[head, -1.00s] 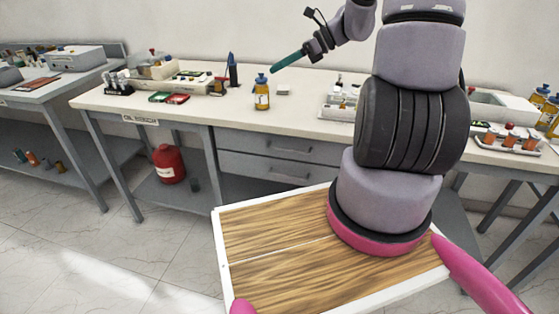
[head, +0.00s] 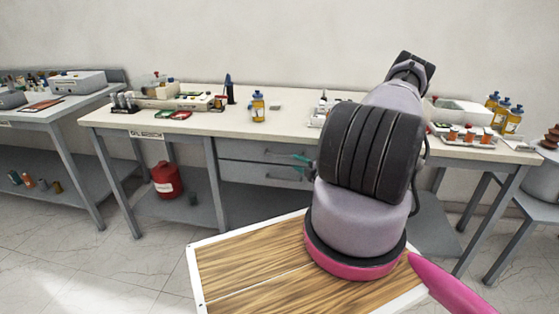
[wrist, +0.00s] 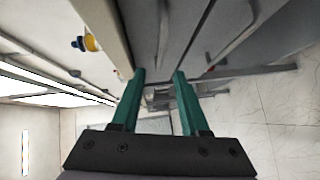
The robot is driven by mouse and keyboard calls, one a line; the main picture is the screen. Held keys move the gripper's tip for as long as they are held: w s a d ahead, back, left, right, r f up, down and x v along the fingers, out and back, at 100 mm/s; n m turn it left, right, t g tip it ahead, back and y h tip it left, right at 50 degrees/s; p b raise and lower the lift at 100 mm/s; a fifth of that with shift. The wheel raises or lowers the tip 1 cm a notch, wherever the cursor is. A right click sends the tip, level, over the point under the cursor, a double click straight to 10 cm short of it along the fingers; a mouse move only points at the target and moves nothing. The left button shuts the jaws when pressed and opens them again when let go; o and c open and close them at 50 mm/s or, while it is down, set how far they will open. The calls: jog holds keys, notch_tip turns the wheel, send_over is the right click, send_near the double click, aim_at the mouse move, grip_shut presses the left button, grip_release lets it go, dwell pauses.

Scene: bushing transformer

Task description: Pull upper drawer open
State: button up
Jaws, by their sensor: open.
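The upper drawer (head: 240,149) is a grey front just under the benchtop in the head view, and it looks closed. The lower drawer (head: 240,173) is below it, also closed. My gripper (head: 302,160) shows as teal fingertips in front of the drawers, near the right part of the upper drawer, partly hidden by my arm. In the wrist view my gripper (wrist: 160,76) is open, its two teal fingers apart. The view is turned sideways. A thin bar, likely the upper drawer's handle (wrist: 163,35), lies ahead between the finger lines. I cannot tell whether the fingers touch it.
The bench (head: 200,123) bears a yellow bottle with a blue cap (head: 258,106) and trays of small parts. A red can (head: 166,181) stands on the lower shelf at left. Bottles (head: 513,121) stand at the back right. The floor left of my base is clear.

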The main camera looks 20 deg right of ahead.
aim_at(284, 156)
jog(key=x, duration=1)
jog(key=shift+w+f, duration=0.1)
jog(key=shift+w, duration=0.25)
grip_shut()
dwell(1.0)
